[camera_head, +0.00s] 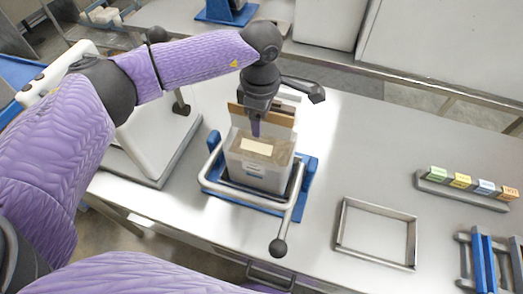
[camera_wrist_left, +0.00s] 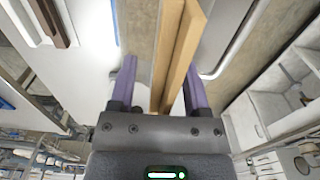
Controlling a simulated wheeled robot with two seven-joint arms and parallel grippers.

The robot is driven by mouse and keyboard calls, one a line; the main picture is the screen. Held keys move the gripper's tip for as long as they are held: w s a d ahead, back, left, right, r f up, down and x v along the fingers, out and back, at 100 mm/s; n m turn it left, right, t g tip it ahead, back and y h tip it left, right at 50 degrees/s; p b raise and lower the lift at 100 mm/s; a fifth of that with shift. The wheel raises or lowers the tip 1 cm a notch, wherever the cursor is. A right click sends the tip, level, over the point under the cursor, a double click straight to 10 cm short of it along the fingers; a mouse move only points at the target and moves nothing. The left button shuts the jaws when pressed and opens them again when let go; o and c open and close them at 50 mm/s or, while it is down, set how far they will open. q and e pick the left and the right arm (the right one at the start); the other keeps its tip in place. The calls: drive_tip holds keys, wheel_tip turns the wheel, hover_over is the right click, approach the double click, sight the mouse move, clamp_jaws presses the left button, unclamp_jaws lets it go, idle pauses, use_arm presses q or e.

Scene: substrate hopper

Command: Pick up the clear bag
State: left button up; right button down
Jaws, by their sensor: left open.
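A translucent, clear bag-like pack (camera_head: 259,174) with a cream label stands upright in a blue holder with a metal bar frame (camera_head: 207,178) on the bench. A brown board-like strip (camera_head: 285,118) rises at its top back edge. My left gripper (camera_head: 256,128) points down over the pack's top. In the left wrist view a tan double-edged strip (camera_wrist_left: 178,50) lies between the two purple fingers of my left gripper (camera_wrist_left: 158,82), which are apart with gaps on both sides. Whether a finger touches the pack is unclear. My right gripper is not in view.
A black-knobbed lever (camera_head: 278,247) sticks out at the holder's front. An empty metal frame (camera_head: 376,232) lies to the right, before a rack of colored labelled blocks (camera_head: 463,187) and a blue-and-grey fixture (camera_head: 484,262). A white machine (camera_head: 152,135) stands left.

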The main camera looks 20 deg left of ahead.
use_arm(q)
clamp_jaws()
idle(1.4)
